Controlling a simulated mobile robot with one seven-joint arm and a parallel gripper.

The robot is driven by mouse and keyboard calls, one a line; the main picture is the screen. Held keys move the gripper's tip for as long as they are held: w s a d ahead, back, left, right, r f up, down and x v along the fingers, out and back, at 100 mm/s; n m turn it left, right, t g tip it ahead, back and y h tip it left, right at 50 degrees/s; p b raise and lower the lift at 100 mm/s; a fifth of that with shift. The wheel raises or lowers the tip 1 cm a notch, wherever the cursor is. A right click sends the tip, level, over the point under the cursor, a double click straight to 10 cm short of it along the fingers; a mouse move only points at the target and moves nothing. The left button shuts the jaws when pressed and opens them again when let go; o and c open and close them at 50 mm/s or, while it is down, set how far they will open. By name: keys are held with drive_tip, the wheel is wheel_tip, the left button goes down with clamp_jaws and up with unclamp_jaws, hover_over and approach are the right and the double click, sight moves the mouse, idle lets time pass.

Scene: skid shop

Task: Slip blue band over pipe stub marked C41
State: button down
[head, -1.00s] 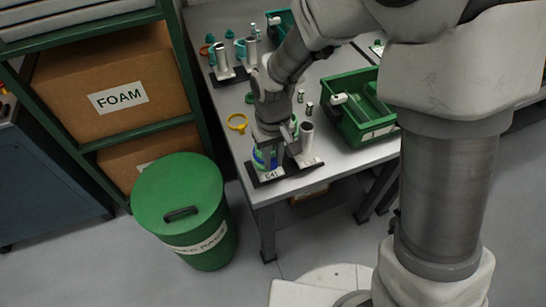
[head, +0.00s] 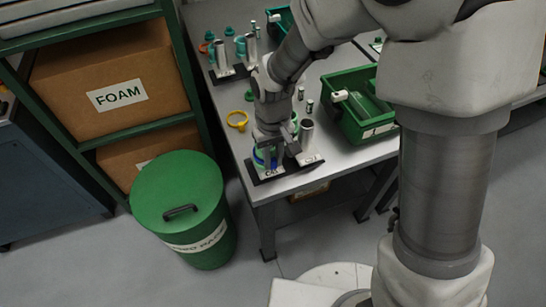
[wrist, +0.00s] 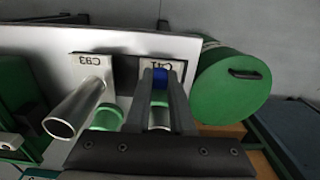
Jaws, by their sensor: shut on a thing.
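My gripper (head: 266,154) is down at the near corner of the grey table, at the stand plate marked C41 (head: 270,172). It is shut on the blue band (head: 258,157), which shows between the fingertips in the wrist view (wrist: 160,74). The C41 label (wrist: 168,64) is just beyond the band there. My fingers hide most of the C41 stub, so I cannot tell whether the band is around it. The bare silver stub (wrist: 75,110) marked C93 stands beside it and also shows in the head view (head: 307,136).
A green ring (wrist: 107,117) lies near the stubs. A yellow ring (head: 237,120) lies to the left. A green tray (head: 360,105) stands to the right, and another stand with pipes (head: 222,60) is farther back. A green bin (head: 180,208) is beside the table.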

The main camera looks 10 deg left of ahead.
drive_tip(key=shift+f, duration=0.3)
drive_tip(key=shift+c, duration=1.5)
unclamp_jaws()
drive_tip(key=shift+r, duration=0.15)
wheel_tip(320, 180, up, 11)
drive_tip(key=p, duration=0.8)
